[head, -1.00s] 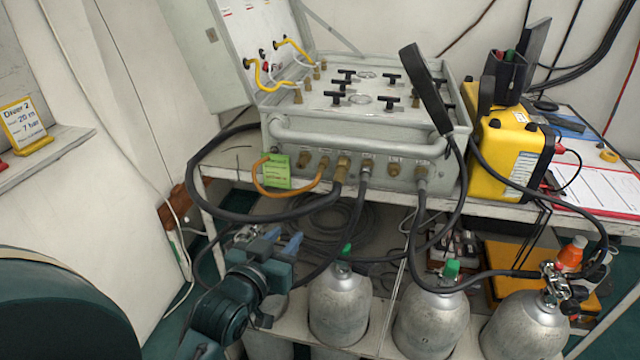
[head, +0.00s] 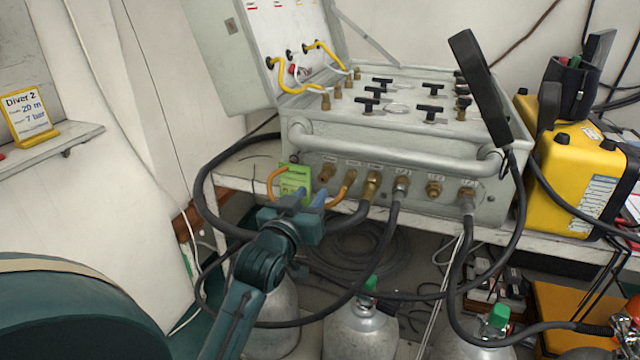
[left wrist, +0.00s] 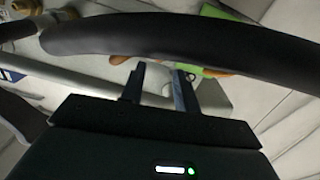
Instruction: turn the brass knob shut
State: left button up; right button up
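The grey air panel (head: 420,150) stands on the bench with a row of brass fittings along its front. One bare brass fitting (head: 327,172) is at the left, and another (head: 433,188) is further right. I cannot tell which brass part is the knob. My left gripper (head: 306,198) is below the left end of the row, in front of the green tag (head: 296,178) and the orange hose (head: 272,184). In the left wrist view its two fingers (left wrist: 158,84) stand apart with nothing visible between them. My right gripper is not in view.
A thick black hose (head: 208,200) loops around my left gripper and crosses the left wrist view (left wrist: 180,38). Silver cylinders (head: 362,325) stand under the bench. A black handset (head: 480,88) leans over the panel's right end. A yellow case (head: 575,175) stands beside it.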

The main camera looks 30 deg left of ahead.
aim_at(322, 179)
pick_arm(q)
jog(key=x, duration=0.5)
jog(key=shift+w+a, duration=0.1)
jog(key=shift+w, duration=0.3)
jog(key=shift+c, duration=0.3)
grip_shut()
